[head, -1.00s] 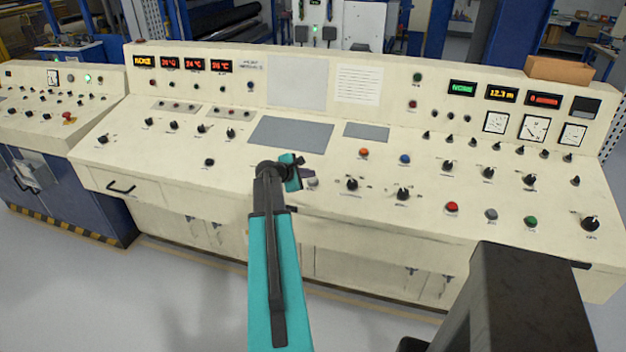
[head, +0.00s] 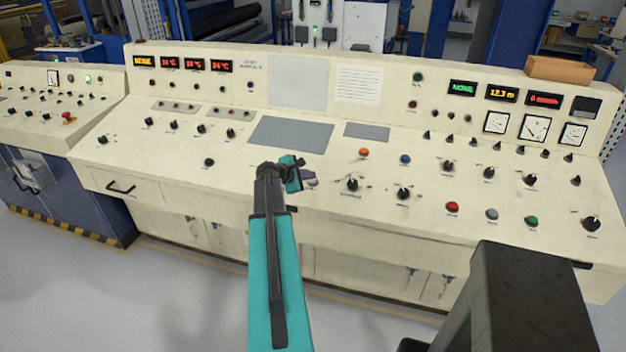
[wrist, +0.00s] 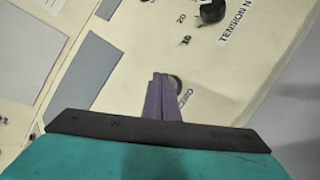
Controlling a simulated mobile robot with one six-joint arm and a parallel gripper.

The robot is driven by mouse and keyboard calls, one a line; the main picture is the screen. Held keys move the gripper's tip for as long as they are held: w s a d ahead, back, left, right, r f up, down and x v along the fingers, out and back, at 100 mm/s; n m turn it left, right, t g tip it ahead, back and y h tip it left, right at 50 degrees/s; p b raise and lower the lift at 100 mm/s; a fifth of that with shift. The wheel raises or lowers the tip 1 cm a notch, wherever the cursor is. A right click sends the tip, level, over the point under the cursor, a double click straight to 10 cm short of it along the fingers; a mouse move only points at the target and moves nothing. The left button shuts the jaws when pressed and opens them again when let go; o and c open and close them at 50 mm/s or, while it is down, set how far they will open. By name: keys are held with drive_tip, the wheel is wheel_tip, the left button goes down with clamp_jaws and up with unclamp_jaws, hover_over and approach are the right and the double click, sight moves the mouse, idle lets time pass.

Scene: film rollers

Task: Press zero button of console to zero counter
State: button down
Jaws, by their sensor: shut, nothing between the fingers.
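The cream console (head: 380,225) spans the head view. The zero button (wrist: 176,84) is a grey round button by the label "ZERO" in the wrist view, partly hidden by my fingertips. My gripper (wrist: 160,80) has narrow purple fingers, shut and empty, with their tips at the button's left edge in that view. I cannot tell whether they touch it. In the head view my gripper (head: 308,176) is over the console's front part, at the zero button. The counter display (head: 502,94) shows yellow digits that look like 12.3 m.
A black knob (head: 352,185) stands to the right of the gripper, and another knob (wrist: 211,10) with a tension label shows in the wrist view. Red (head: 452,208), grey (head: 492,214) and green (head: 531,221) buttons are farther right. A flat grey panel (head: 290,132) lies behind.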

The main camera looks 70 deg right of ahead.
drive_tip(key=shift+d+f+b, duration=0.1)
drive_tip(key=shift+f+b, duration=0.2)
drive_tip(key=shift+f, duration=0.2)
idle(0.7)
drive_tip(key=shift+r, duration=0.15)
drive_tip(key=shift+r+p, duration=0.5)
drive_tip(key=shift+r, duration=0.25)
drive_tip(key=shift+a, duration=0.2)
drive_tip(key=r+p, duration=0.1)
drive_tip(key=r, duration=0.1)
drive_tip(key=a+r+p, duration=0.1)
drive_tip(key=r, duration=0.2)
drive_tip(key=shift+p, duration=0.35)
idle(0.9)
drive_tip(key=shift+a+f, duration=0.1)
